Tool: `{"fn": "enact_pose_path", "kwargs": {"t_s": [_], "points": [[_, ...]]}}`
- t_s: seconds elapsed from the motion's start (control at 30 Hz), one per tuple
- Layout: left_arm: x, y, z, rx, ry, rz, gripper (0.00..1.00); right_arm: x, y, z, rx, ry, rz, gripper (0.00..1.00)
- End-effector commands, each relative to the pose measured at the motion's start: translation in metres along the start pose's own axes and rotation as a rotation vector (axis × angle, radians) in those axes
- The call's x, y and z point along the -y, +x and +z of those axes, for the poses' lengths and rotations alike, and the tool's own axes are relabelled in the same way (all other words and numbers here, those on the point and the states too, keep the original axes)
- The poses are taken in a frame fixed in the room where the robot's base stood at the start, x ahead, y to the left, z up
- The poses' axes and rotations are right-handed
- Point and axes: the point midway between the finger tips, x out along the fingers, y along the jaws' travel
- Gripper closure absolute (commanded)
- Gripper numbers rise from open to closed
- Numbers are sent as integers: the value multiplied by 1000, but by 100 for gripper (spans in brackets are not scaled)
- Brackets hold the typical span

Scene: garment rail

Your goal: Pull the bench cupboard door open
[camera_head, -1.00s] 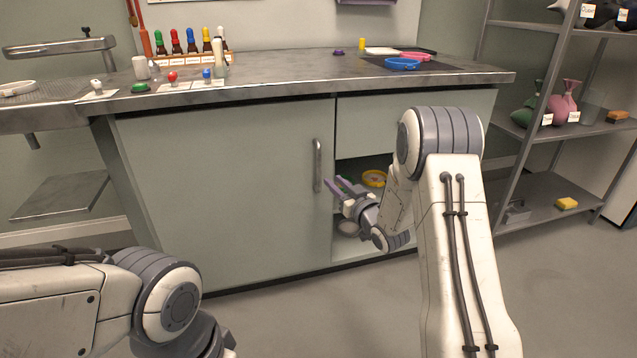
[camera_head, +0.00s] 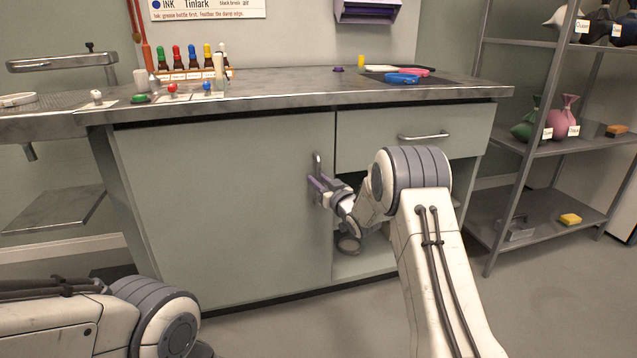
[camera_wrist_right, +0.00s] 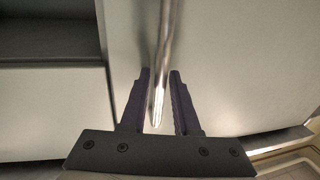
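The cupboard door (camera_head: 220,210) is a large grey-green panel under the bench and looks closed. Its upright metal handle (camera_head: 317,162) is near the door's right edge. My right gripper (camera_head: 314,183) is at the lower part of this handle. In the right wrist view, the handle (camera_wrist_right: 167,50) runs between the two dark fingers of my right gripper (camera_wrist_right: 160,75). The fingers are open, one on each side of the bar, with gaps showing. My left arm shows at the lower left, but its gripper is out of view.
A drawer (camera_head: 380,140) with a horizontal handle sits right of the door, above an open compartment (camera_head: 350,262) partly hidden by my right arm. Bottles (camera_head: 192,58) and small items stand on the benchtop (camera_head: 290,96). A metal shelf rack (camera_head: 560,146) stands right. Floor before the door is clear.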

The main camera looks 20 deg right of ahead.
Motion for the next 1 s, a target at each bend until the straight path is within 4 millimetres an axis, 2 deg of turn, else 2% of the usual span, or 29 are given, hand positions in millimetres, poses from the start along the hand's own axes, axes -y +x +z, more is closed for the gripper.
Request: {"fn": "enact_pose_path", "kwargs": {"t_s": [0.07,0.1,0.17,0.2,1.0], "points": [[0,0,0,0,0,0,50,0,0,0,0,0,0,70],[0,0,0,0,0,0,50,0,0,0,0,0,0,74],[0,0,0,0,0,0,50,0,0,0,0,0,0,97],[0,0,0,0,0,0,50,0,0,0,0,0,0,100],[0,0,0,0,0,0,50,0,-1,0,0,0,0,100]]}}
